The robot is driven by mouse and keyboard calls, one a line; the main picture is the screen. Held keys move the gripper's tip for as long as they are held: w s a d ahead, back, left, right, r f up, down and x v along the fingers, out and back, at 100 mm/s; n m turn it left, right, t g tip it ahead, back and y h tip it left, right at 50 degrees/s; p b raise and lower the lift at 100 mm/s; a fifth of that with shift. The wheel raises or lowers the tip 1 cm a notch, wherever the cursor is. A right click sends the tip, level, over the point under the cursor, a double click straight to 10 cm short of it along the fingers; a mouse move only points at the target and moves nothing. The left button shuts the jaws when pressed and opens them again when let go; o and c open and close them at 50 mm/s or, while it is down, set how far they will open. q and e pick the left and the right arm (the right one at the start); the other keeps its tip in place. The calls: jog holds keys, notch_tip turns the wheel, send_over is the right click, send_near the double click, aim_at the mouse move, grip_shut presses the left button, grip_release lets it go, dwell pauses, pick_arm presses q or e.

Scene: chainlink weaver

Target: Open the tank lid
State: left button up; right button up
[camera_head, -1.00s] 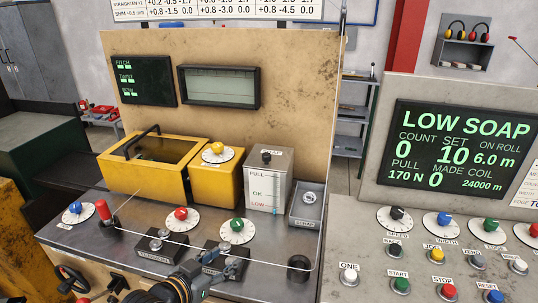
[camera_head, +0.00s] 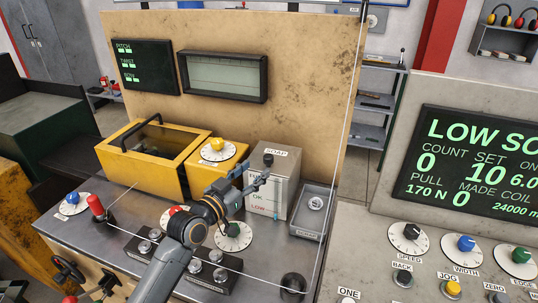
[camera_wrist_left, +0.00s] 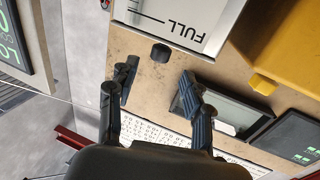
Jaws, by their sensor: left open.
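The soap tank (camera_head: 291,172) is a white-grey box labelled SOAP, with FULL, OK and LOW level marks on its front. A black knob (camera_head: 268,160) shows at its top, and the lid looks closed. My left gripper (camera_head: 256,177) is in front of the tank's upper front, fingers apart and empty, and hides part of the level marks. In the left wrist view the black knob (camera_wrist_left: 160,53) lies just beyond and between the open fingertips (camera_wrist_left: 158,76), and the tank's FULL mark (camera_wrist_left: 180,25) shows above it. No contact is visible. My right gripper is out of view.
A yellow box with a dark window (camera_head: 150,160) and a yellow dial box (camera_head: 216,165) stand left of the tank. A grey tray (camera_head: 312,222) is on its right. A thin wire runs over the bench. The control panel (camera_head: 470,170) stands at right.

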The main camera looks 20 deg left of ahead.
aim_at(265, 161)
pick_arm(q)
jog(key=p+x, duration=0.1)
jog(key=x, duration=0.6)
jog(key=shift+w, duration=0.1)
jog(key=shift+w+d+f, duration=0.1)
jog(key=shift+w, duration=0.25)
jog(key=shift+c, duration=0.6)
grip_shut()
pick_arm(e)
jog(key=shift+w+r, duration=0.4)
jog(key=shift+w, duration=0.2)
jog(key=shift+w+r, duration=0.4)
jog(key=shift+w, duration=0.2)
